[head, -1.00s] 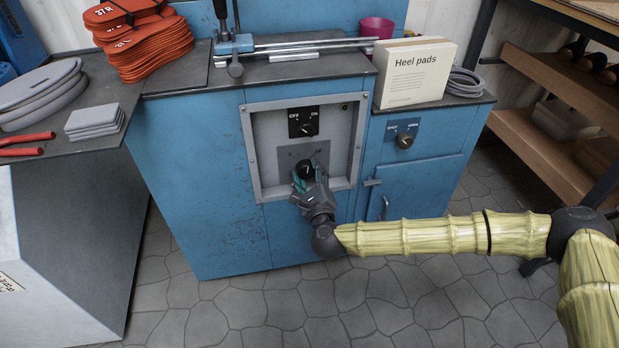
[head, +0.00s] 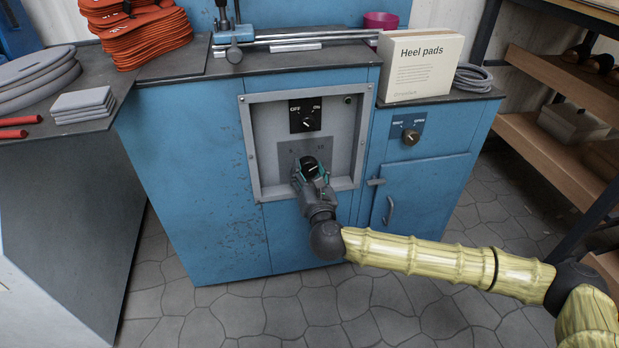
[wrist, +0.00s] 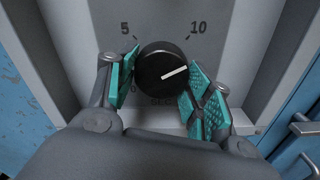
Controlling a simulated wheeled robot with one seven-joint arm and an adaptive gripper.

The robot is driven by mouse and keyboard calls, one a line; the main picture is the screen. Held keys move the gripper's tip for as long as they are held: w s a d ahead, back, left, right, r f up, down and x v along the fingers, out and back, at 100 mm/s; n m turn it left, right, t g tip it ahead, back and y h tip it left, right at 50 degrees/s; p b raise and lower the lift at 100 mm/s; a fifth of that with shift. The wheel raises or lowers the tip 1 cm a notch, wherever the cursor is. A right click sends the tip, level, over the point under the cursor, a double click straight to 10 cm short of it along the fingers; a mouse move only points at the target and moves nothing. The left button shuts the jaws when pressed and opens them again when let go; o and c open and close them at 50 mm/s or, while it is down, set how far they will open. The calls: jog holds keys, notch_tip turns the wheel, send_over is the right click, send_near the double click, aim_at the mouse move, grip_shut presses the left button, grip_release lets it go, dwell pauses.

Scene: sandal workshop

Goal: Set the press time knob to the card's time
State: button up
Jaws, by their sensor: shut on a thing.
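The press time knob (wrist: 163,68) is black and round with a white pointer line. In the wrist view the pointer aims right and slightly up, a little below the direction of the 10 mark. A 5 is printed at upper left and a 10 at upper right; the lower dial marks are partly hidden. My gripper (wrist: 160,82) is shut on the knob, with teal pads at its left and right sides. In the head view my gripper (head: 312,172) is at the knob (head: 311,164) in the recessed grey panel (head: 272,135). I see no readable time on any card.
An OFF/ON switch (head: 306,121) sits just above the knob. The panel's raised frame (head: 247,150) surrounds both. Another knob (head: 410,137) is on the blue cabinet at right. A Heel pads box (head: 420,70), its small print unreadable, stands on the worktop.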

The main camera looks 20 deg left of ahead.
jog(key=m+b, duration=0.2)
jog(key=m, duration=0.1)
jog(key=shift+f+m, duration=0.15)
jog(key=shift+m, duration=0.25)
jog(key=m+b, duration=0.2)
jog(key=m, duration=0.2)
jog(key=shift+m, duration=0.3)
jog(key=m, duration=0.1)
jog(key=m+b, duration=0.2)
jog(key=m, duration=0.1)
jog(key=shift+a+r, duration=0.1)
jog(key=shift+r, duration=0.15)
jog(key=shift+r+m+b, duration=0.1)
jog(key=shift+m+b, duration=0.45)
jog(key=shift+m, duration=0.55)
jog(key=shift+r, duration=0.1)
jog(key=o, duration=1)
jog(key=shift+s, duration=0.1)
